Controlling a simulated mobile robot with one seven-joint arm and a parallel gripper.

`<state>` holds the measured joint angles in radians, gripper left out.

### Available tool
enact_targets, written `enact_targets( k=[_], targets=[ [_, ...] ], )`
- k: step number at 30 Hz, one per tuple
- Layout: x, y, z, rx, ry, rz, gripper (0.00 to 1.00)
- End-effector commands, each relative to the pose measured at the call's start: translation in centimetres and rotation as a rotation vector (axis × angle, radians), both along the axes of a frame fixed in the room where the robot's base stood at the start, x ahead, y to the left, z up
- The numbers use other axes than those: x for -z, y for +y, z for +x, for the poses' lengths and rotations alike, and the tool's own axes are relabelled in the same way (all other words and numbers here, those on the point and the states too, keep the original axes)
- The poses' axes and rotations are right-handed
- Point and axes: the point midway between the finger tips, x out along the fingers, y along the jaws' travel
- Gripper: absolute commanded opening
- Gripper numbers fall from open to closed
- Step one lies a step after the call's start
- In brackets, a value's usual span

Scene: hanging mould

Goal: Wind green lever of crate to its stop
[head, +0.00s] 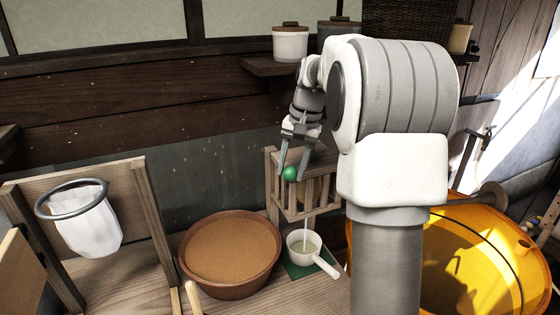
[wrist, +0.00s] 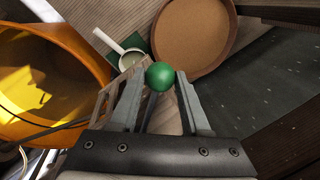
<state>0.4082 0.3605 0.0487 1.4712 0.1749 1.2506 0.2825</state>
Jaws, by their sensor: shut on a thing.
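The wooden slatted crate (head: 290,208) stands against the back wall in the head view, partly behind my arm. The lever's green ball knob (head: 290,173) is at the crate's upper left front. My gripper (head: 292,166) reaches down from above with its fingers on either side of the knob. In the wrist view the green knob (wrist: 160,75) sits between the two fingertips (wrist: 160,76), and my gripper is shut on it. Part of the dark lever shows between the fingers below the knob. The crate's slats (wrist: 122,85) show at the left of the fingers.
A white ladle (head: 304,243) rests on a green mat (head: 296,270) below the crate, with a pale stream falling into it. A brown bowl (head: 230,281) stands left of it. A large orange tub (head: 470,270) is at the right. A ringed white bag (head: 90,222) hangs at the left.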

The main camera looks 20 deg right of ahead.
Motion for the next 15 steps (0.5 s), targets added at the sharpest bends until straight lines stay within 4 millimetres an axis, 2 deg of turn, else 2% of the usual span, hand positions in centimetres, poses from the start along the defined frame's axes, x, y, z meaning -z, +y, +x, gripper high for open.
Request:
enact_targets(
  k=[6, 15],
  targets=[
    [-0.3, -2.1, -1.9, -0.200, 0.002, 0.000, 0.00],
    [-0.4, -5.3, -3.7, -0.484, 0.001, 0.001, 0.00]
  ],
)
